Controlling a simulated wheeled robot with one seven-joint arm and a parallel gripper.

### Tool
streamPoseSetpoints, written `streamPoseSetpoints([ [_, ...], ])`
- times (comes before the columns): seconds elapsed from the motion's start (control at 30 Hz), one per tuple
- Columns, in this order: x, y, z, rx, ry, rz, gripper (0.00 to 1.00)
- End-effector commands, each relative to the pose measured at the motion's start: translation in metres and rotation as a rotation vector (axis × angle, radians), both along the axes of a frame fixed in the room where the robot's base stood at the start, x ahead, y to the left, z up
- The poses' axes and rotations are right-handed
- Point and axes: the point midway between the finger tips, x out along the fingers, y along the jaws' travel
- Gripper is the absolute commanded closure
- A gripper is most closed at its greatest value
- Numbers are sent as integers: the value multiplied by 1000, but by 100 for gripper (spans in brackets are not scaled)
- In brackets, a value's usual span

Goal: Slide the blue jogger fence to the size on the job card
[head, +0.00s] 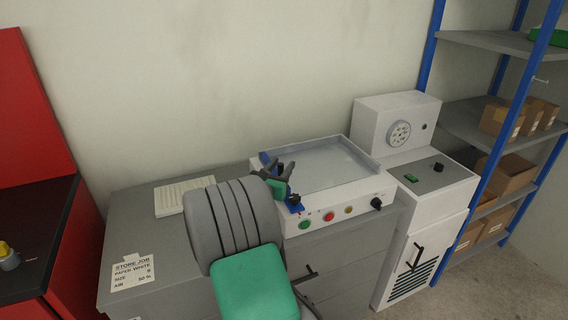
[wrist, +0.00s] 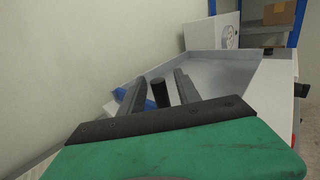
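The blue jogger fence (head: 294,207) lies along the left side of the shallow grey jogger tray (head: 335,163); my gripper hides its middle. In the wrist view parts of the blue fence (wrist: 151,104) show behind the fingers. A black upright knob (wrist: 159,93) stands between the two fingers, with gaps visible on both sides. My gripper (head: 285,168) is open over the fence, and its fingers (wrist: 160,78) point toward the tray. The job card (head: 133,271) lies at the front left of the cabinet top; its size value is too small to read surely.
Green, red and yellow buttons (head: 329,216) and a black knob (head: 376,204) line the jogger's front. A paper stack (head: 183,194) lies left on the grey cabinet. A white machine (head: 432,182) and a blue-framed shelf (head: 478,118) stand right; a red-backed bench (head: 36,215) stands left.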

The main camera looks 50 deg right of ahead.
Motion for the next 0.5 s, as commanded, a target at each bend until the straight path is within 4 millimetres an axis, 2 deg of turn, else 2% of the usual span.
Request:
streamPoseSetpoints([
  [0.1, 4, -18, 0, 1, -2, -2, 61],
  [0.2, 6, -24, 0, 1, -2, 0, 61],
  [0.43, 7, -24, 0, 2, -3, 1, 61],
  [0.5, 7, -24, 0, 2, -3, 1, 66],
])
